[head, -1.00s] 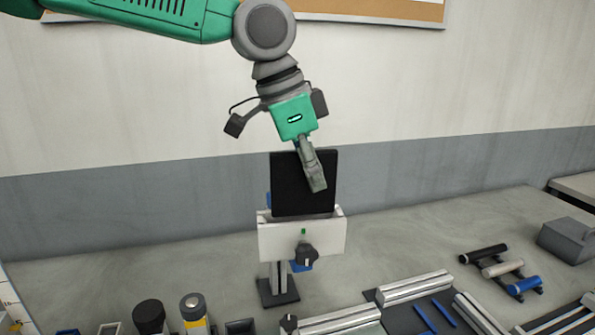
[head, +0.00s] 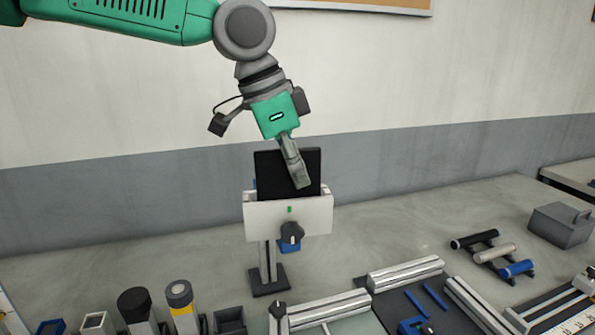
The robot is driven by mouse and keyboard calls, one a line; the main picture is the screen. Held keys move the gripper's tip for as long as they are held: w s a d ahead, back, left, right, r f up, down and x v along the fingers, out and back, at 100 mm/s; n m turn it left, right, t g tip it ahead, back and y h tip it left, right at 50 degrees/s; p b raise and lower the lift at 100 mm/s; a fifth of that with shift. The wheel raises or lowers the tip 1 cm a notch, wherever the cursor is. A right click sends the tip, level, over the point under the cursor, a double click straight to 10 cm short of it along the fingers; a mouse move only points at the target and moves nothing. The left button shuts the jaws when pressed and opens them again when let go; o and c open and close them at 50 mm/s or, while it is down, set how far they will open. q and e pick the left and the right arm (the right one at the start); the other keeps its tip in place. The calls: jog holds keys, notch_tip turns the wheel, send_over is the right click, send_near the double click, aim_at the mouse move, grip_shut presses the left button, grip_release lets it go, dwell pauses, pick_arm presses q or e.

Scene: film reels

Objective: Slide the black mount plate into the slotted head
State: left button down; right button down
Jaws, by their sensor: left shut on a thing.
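The black mount plate (head: 272,175) stands upright in the slotted head (head: 275,218), a pale block on a post with a dark foot. The plate's lower part is hidden behind the head's front face, and its upper part sticks out above. My left gripper (head: 300,178) reaches down from above and is shut on the plate near its right side. One finger lies across the plate's front; the other is hidden behind it. A dark knob (head: 291,233) and a small green mark show on the front of the head. My right gripper is not in view.
Metal rails (head: 405,272) and blue parts lie at the front right. Black, white and blue rollers (head: 494,252) sit on a rack farther right, by a grey box (head: 562,224). Several small containers stand at the front left. The bench behind the head is clear.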

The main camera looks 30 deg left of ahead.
pick_arm(q)
jog(key=shift+s+a+r+p, duration=0.1)
jog(key=shift+a+p, duration=0.2)
jog(key=shift+a, duration=0.45)
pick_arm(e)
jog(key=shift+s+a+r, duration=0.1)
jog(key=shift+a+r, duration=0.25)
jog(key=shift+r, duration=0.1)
pick_arm(q)
jog(key=shift+d, duration=0.25)
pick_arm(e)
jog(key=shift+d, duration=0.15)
pick_arm(q)
jog(key=shift+a+p, duration=0.15)
jog(key=shift+p, duration=0.15)
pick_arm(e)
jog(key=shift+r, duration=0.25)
pick_arm(q)
jog(key=shift+f, duration=0.45)
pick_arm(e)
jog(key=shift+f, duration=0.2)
pick_arm(q)
jog(key=c, duration=1.8)
grip_release()
jog(key=shift+c, duration=0.2)
jog(key=shift+s, duration=0.1)
